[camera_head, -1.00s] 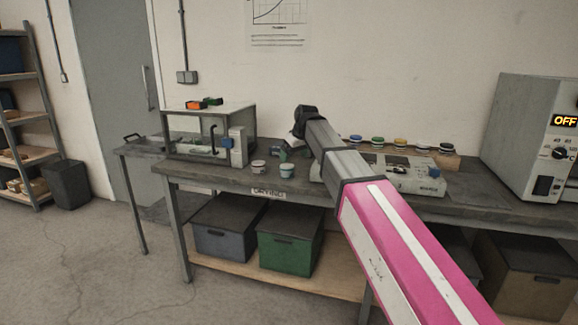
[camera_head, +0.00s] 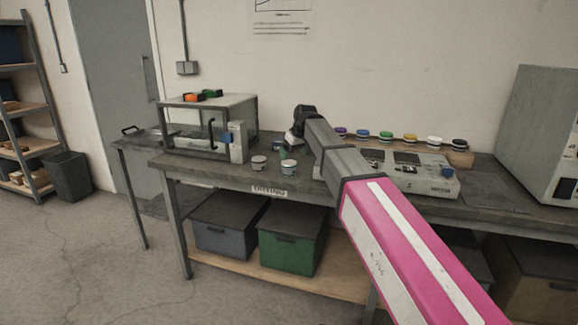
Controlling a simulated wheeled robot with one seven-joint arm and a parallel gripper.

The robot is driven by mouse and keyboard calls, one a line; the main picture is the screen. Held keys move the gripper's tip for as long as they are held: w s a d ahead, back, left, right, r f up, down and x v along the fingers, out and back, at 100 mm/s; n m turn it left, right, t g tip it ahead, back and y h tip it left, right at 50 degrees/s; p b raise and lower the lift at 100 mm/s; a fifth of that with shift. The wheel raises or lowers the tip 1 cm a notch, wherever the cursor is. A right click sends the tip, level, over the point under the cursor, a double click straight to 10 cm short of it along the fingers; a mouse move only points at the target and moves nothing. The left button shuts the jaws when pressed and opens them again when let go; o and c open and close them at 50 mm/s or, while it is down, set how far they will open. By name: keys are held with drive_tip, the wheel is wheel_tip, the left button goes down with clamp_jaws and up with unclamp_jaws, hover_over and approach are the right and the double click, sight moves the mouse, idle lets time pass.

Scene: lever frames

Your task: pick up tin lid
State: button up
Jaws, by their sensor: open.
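Two small tins stand near the front edge of the workbench, left of my arm in the head view: a pale tin with a reddish-grey top (camera_head: 259,162) and a light blue tin (camera_head: 289,167). A row of round coloured lid-like pieces sits at the back right, among them blue (camera_head: 362,134), green (camera_head: 386,137), orange (camera_head: 410,139), white (camera_head: 434,141) and black (camera_head: 459,144). I cannot tell which is the tin lid. My arm reaches over the bench between the tins and this row. My gripper cannot be made out beyond the dark wrist joint.
The workbench (camera_head: 215,175) holds a glass-fronted case (camera_head: 208,125) at left and a grey device (camera_head: 425,180) right of my arm. A large grey cabinet (camera_head: 540,130) stands at far right. Bins (camera_head: 290,240) sit on the lower shelf.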

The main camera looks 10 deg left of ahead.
sight(290, 163)
drive_tip(key=shift+x, duration=2.55)
drive_tip(key=shift+s, duration=0.15)
drive_tip(key=c, duration=1)
